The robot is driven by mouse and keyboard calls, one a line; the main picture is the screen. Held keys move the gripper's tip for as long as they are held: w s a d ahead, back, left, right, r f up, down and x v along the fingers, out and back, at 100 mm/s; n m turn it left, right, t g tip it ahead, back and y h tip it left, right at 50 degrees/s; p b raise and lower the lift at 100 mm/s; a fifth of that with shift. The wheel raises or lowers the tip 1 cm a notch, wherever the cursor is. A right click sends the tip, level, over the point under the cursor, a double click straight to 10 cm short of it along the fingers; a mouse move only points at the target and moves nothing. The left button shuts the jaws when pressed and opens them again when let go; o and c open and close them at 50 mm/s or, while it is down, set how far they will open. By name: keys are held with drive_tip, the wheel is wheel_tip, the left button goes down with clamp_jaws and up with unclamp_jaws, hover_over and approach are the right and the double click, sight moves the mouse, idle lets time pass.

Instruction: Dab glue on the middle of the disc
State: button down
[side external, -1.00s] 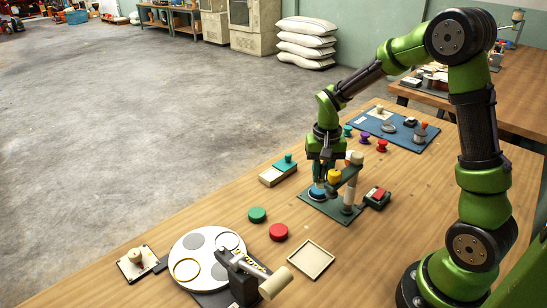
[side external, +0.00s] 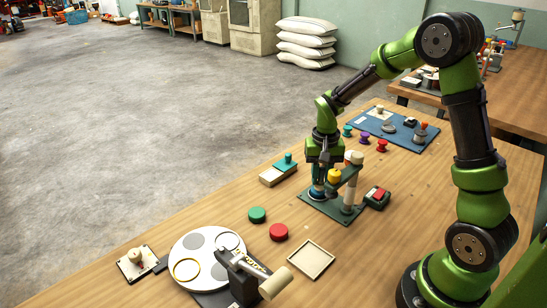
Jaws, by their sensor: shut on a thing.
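My gripper (side external: 318,182) is at the green glue stand (side external: 328,206), low over its base plate, fingers pointing down. It is shut, seemingly on the blue disc (side external: 316,194) low between the fingers. The fingers partly cover the disc, so its middle and the exact grip are hidden. Just right of the fingers is a yellow part (side external: 334,176) on the stand's arm. The stand has a pale post (side external: 348,197). I cannot make out any glue on the disc.
A dark box with a red top (side external: 377,196) stands right of the stand. A green disc (side external: 257,215) and a red disc (side external: 279,232) lie in front. A white turntable (side external: 190,245), square tray (side external: 311,260) and blue mat (side external: 397,136) are around. Bare table lies between.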

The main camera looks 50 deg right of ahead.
drive_tip(key=shift+s+a, duration=0.35)
drive_tip(key=shift+a+r, duration=0.1)
drive_tip(key=shift+r, duration=0.2)
wheel_tip(320, 180, up, 6)
drive_tip(key=shift+r, duration=0.25)
drive_tip(key=shift+f, duration=0.1)
idle(0.7)
